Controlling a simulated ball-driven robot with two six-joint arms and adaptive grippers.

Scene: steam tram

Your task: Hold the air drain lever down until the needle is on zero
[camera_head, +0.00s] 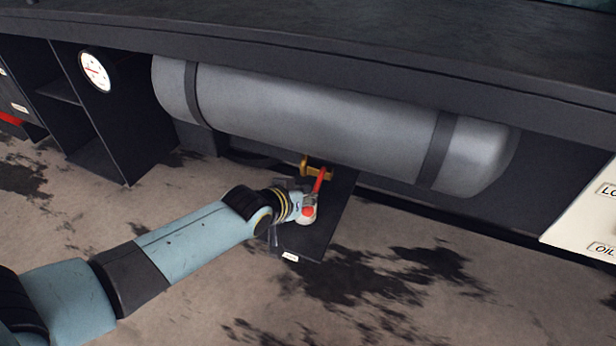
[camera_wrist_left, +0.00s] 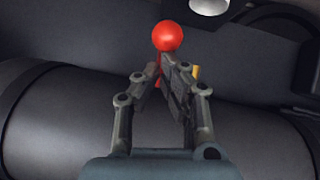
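The air drain lever (camera_head: 319,181) is a red bar at a yellow bracket (camera_head: 305,163) under the grey tank. Its red ball knob (camera_head: 308,211) is at my left gripper (camera_head: 300,201), low over a dark plate. In the left wrist view, the knob (camera_wrist_left: 167,36) is just past the tips of my left gripper (camera_wrist_left: 162,68). The fingers are close together, with red shaft between them; they look shut on the lever. The right finger partly hides it. The round white gauge (camera_head: 95,71) at the upper left has a red needle; its reading is too small to tell. My right gripper is out of view.
The grey tank (camera_head: 320,110) with dark straps lies just behind and above the lever. The dark plate (camera_head: 318,238) carries a small white label. Dark open compartments (camera_head: 100,125) are at the left, a cream box (camera_head: 585,220) at the right. The stained floor in front is clear.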

